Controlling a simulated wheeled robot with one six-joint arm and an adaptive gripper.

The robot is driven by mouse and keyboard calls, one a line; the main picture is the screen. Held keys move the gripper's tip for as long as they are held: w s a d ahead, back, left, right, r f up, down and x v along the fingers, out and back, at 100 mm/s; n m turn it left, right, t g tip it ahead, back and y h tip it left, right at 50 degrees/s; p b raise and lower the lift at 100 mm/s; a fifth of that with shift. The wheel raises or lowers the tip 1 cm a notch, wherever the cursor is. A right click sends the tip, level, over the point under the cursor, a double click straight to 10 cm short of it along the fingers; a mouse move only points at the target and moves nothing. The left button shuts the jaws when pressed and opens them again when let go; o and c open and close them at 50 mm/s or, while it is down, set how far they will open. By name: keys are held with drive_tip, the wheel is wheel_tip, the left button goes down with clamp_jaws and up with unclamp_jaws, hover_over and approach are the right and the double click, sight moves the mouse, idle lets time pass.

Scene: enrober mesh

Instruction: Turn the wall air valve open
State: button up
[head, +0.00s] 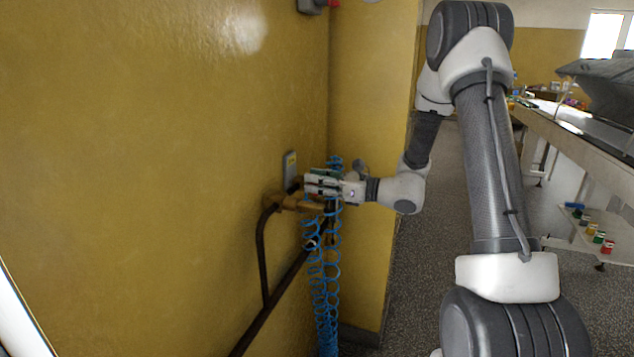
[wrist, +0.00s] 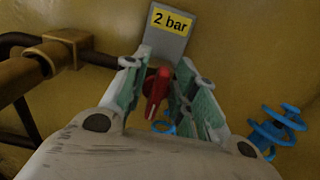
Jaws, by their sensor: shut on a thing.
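The red valve handle (wrist: 154,92) shows in the wrist view between the two green-lined fingers of my gripper (wrist: 157,72). The handle runs nearly lengthwise with the fingers, leaning slightly. In the head view my gripper (head: 318,184) is at the yellow wall, at the brass-coloured pipe fitting (head: 293,204), and hides the handle. My gripper is shut on the handle. The valve body is mostly hidden behind the fingers. A grey plate (wrist: 171,42) with a yellow "2 bar" label stands just beyond the fingertips; it also shows in the head view (head: 289,172).
Coiled blue air hose (head: 328,275) hangs just below my gripper and shows at right in the wrist view (wrist: 277,128). Dark pipes (head: 262,255) run along the wall to the left. A yellow wall section (head: 368,120) stands behind. A bench (head: 560,125) is far right; floor between is open.

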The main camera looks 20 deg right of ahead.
drive_tip(key=shift+w+d+f+m, duration=0.15)
drive_tip(key=shift+w+f+m, duration=0.1)
drive_tip(key=shift+m, duration=2.75)
drive_tip(key=shift+w+d+f+m, duration=0.15)
drive_tip(key=shift+f+m, duration=0.15)
drive_tip(key=shift+m, duration=2.7)
drive_tip(key=shift+w+d+f+m, duration=0.15)
drive_tip(key=shift+w+f+m, duration=0.1)
drive_tip(key=shift+m, duration=2.75)
drive_tip(key=o, duration=0.6)
drive_tip(key=shift+o, duration=0.2)
drive_tip(key=v, duration=1.2)
